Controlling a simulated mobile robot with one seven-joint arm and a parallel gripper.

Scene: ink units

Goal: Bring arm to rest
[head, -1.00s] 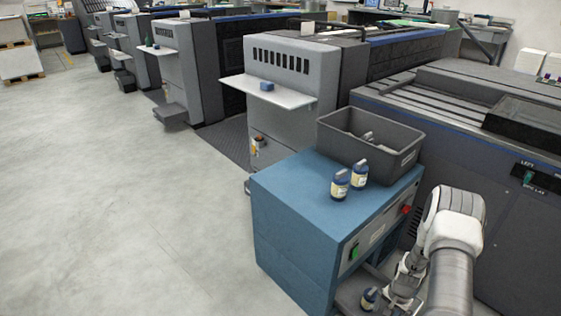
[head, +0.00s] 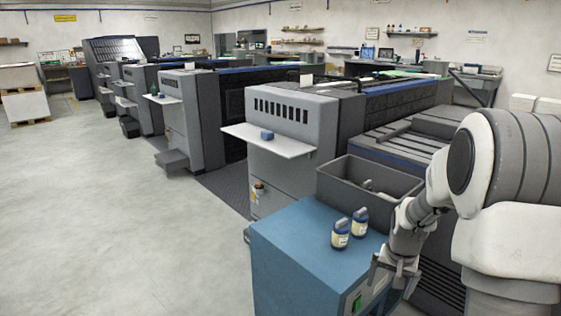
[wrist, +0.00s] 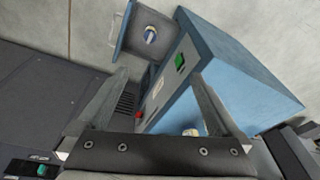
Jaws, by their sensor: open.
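My gripper (head: 394,282) is raised at the right front corner of the blue cabinet (head: 290,245), fingers pointing down. In the wrist view my gripper (wrist: 160,76) has its two fingers spread, with nothing between them. My arm is bent at the right of the head view. Another bottle (wrist: 150,35) is in a grey open tray (wrist: 128,36) low on the cabinet's front, seen from above in the wrist view.
A grey bin (head: 345,190) holding some bottles stands at the back of the cabinet top, close to my arm. Large grey printing units (head: 290,130) with a white shelf (head: 262,140) stand behind. The floor (head: 120,220) at left is clear.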

